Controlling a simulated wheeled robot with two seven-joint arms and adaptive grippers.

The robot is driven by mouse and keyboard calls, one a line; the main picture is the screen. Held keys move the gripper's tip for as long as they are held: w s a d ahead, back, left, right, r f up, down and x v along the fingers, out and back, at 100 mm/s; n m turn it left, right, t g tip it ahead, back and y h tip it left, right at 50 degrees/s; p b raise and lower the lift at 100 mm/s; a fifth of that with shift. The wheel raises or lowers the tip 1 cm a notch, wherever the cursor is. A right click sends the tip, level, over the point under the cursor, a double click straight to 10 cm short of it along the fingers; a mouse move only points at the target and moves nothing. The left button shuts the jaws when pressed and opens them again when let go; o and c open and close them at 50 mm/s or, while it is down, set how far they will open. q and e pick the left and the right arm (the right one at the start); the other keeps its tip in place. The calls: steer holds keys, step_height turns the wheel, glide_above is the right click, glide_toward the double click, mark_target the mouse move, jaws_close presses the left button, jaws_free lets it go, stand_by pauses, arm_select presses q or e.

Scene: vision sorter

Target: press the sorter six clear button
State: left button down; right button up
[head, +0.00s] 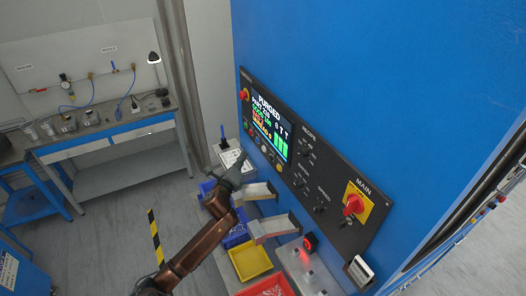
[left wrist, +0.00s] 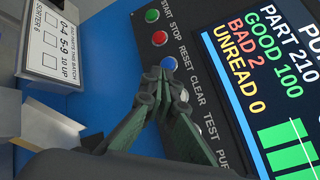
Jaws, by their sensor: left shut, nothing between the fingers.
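The black control panel (head: 325,178) is on the blue cabinet. In the left wrist view its button column shows a green START button (left wrist: 151,15), a red STOP button (left wrist: 160,38) and a blue RESET button (left wrist: 169,63). The CLEAR label (left wrist: 199,88) is beside my fingertips; its button is mostly hidden behind them. My left gripper (left wrist: 161,76) is shut and empty, its tips just below the blue button in the picture. Whether they touch the panel I cannot tell. In the head view the left gripper (head: 244,157) is near the lower button row. My right gripper is not in view.
The screen (head: 268,125) shows part 210, good 100, bad 2, unread 0. A card (left wrist: 55,40) reads sorter 6. A red MAIN switch (head: 354,204) and knobs are farther right. Metal chutes (head: 272,228) and a yellow bin (head: 250,262) are below. A workbench (head: 115,138) stands left.

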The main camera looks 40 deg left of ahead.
mark_target(264, 149)
arm_select(q)
steer(key=w, duration=0.1)
steer(key=w+d, duration=0.1)
steer(key=w, duration=0.1)
steer(key=w+d, duration=0.1)
steer(key=shift+w+d, duration=0.25)
steer(key=shift+w, duration=0.15)
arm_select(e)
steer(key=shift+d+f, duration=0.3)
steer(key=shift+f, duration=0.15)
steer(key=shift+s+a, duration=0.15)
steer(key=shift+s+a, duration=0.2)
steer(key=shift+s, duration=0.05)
arm_select(q)
steer(key=shift+w+d, duration=0.1)
steer(key=shift+w, duration=0.05)
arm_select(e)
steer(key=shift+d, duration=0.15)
arm_select(q)
steer(key=shift+w+d, duration=0.1)
steer(key=shift+w, duration=0.15)
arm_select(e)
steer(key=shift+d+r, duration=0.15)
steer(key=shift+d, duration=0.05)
